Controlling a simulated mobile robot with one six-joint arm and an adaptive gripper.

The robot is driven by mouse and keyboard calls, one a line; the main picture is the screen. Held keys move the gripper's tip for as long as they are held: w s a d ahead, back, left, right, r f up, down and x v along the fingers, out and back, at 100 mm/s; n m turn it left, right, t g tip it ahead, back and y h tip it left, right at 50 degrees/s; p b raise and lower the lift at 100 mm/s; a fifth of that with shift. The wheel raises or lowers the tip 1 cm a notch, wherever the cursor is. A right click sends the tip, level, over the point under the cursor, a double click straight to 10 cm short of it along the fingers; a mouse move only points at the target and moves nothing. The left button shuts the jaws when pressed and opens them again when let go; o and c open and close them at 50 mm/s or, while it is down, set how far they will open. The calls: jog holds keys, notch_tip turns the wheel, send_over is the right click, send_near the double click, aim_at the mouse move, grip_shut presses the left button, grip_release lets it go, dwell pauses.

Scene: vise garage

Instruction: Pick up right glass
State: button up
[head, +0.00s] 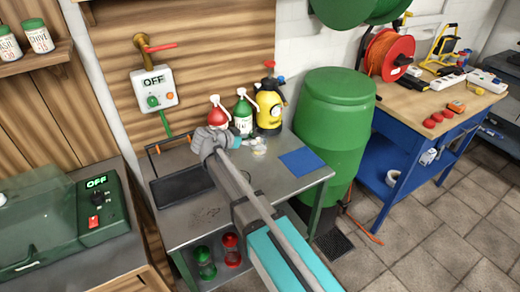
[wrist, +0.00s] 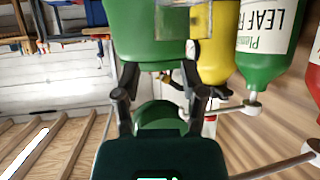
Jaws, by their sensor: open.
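A small clear glass (head: 259,152) stands on the metal bench (head: 212,213), just right of my gripper in the head view. In the wrist view a see-through shape that looks like the glass (wrist: 172,18) is at the top edge, partly cut off. My gripper (head: 238,144) is low over the bench, to the left of the glass and in front of the bottles. In the wrist view its two dark fingers (wrist: 163,97) are spread apart with nothing held between them. The glass shows beyond the fingertips.
A blue cloth (head: 301,161) lies right of the glass. A green barrel (head: 332,120) stands beside the bench.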

aim_at(266, 138)
jog(key=shift+b+x, duration=0.4)
jog(key=shift+x, duration=1.1)
jog(key=shift+b+x, duration=1.05)
jog(key=shift+x, duration=1.55)
jog(key=shift+d+r, duration=0.1)
grip_shut()
